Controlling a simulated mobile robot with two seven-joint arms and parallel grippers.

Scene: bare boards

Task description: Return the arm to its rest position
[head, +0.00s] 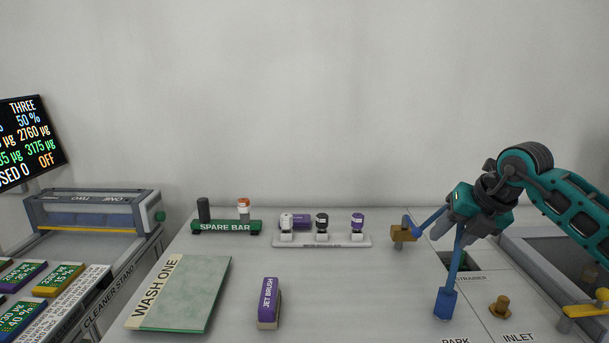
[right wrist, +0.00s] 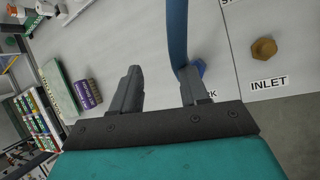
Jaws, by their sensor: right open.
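My right gripper (head: 456,236) is at the right of the head view, raised above the board with its fingers pointing down and left. In the right wrist view its two fingers (right wrist: 160,84) stand wide apart with nothing held between them. A blue hose-like piece (head: 459,265) runs close by the fingers; it also shows behind the right finger in the right wrist view (right wrist: 177,35). Its lower end is a blue block (head: 445,303) by the PARK label. Whether a finger touches the blue piece I cannot tell. My left arm and gripper are not in view.
A brass INLET fitting (head: 499,307) stands right of the blue block. A brown block (head: 402,234) stands left of the gripper. A purple JET BRUSH (head: 268,303), a WASH ONE mat (head: 188,300) and a SPARE BAR rack (head: 227,227) lie farther left. The middle of the board is clear.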

